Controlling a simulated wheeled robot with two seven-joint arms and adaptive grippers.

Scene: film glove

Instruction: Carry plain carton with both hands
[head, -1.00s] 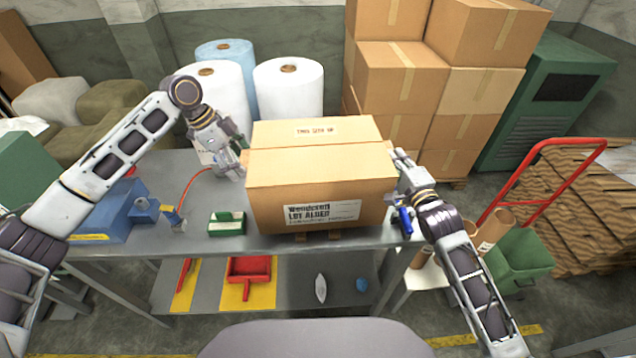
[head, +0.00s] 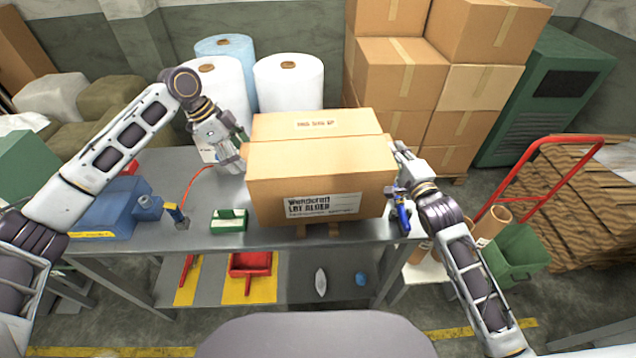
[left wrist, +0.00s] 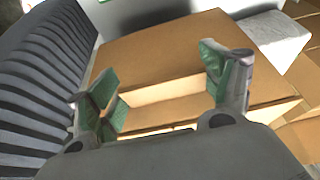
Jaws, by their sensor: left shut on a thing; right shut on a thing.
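My left gripper (head: 243,153) is shut on the carton's left side. In the left wrist view, the green-padded fingers (left wrist: 168,92) lie against the carton (left wrist: 160,55). My right gripper (head: 396,168) is shut on the carton's right side; its fingertips are partly hidden.
On the table (head: 165,168) are a green-and-white box (head: 229,221), a blue machine (head: 108,212) and a blue-handled tool (head: 404,218). Film rolls (head: 288,85) and stacked cartons (head: 400,75) stand behind. A red-handled cart (head: 520,190) is at the right.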

